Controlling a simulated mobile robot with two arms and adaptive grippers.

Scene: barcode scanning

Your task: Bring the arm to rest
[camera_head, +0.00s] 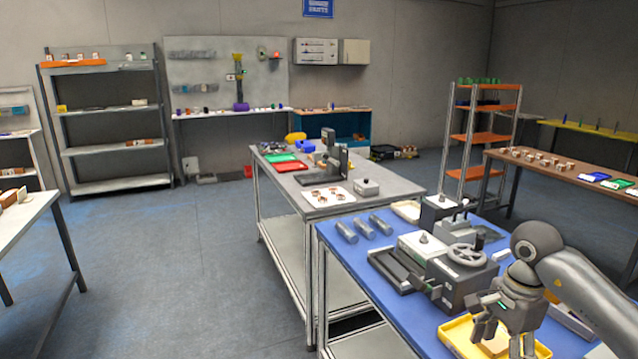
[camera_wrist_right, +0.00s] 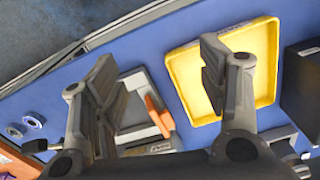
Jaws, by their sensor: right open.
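My right arm reaches in from the right in the head view. Its gripper (camera_head: 502,328) points down above the blue-topped workbench (camera_head: 345,262), over or beside a yellow tray (camera_head: 459,346). In the right wrist view the two fingers of this gripper (camera_wrist_right: 158,66) stand wide apart with nothing held between them. The yellow tray (camera_wrist_right: 260,62) lies beyond the right finger, which covers part of its left side. The visible part of its floor is bare there. In the head view something brownish shows at the tray behind the fingers; I cannot tell what. My left gripper is in neither view.
A grey device with an orange part (camera_wrist_right: 157,116) and a dark box (camera_wrist_right: 302,85) lie near the gripper. Open floor (camera_head: 180,270) lies left.

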